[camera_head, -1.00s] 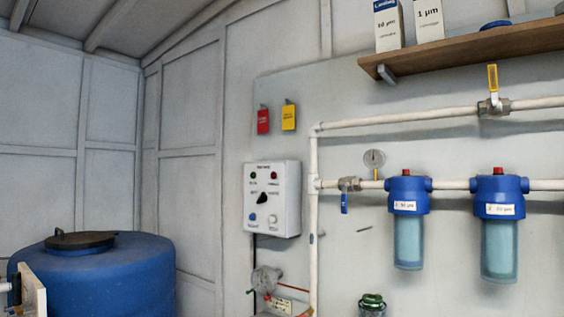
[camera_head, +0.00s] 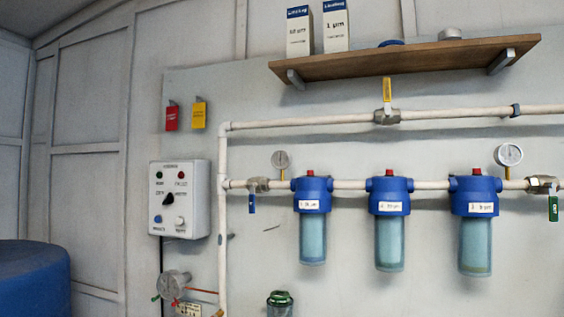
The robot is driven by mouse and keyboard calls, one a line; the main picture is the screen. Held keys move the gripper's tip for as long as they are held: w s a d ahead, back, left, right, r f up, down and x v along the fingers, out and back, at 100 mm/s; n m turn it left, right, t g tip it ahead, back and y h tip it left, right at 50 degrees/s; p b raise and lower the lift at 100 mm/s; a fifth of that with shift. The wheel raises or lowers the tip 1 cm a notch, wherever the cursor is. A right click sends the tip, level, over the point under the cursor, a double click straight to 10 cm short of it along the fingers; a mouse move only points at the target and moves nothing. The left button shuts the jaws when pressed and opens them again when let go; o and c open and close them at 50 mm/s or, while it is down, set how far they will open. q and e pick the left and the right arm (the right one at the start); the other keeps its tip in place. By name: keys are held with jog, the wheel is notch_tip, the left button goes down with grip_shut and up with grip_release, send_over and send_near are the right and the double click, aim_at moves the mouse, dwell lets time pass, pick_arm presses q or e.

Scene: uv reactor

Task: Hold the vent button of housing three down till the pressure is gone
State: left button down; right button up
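Three blue filter housings with clear bluish bowls hang in a row on the lower white pipe. The left housing (camera_head: 312,222) and the middle housing (camera_head: 389,225) carry white labels. The right housing (camera_head: 475,225) has a label that seems to read 3. A red vent button (camera_head: 476,172) sits on top of the right housing, and the other two have red buttons like it. A pressure gauge (camera_head: 509,155) stands on the pipe right of the third housing; its reading is too small to tell. Neither of my grippers is in view.
A control box (camera_head: 180,198) hangs left of the pipes. A wooden shelf (camera_head: 400,60) with cartons juts out above. A yellow-handled valve (camera_head: 387,100) sits on the upper pipe and a green-handled valve (camera_head: 552,200) at far right. A blue tank (camera_head: 33,280) stands lower left.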

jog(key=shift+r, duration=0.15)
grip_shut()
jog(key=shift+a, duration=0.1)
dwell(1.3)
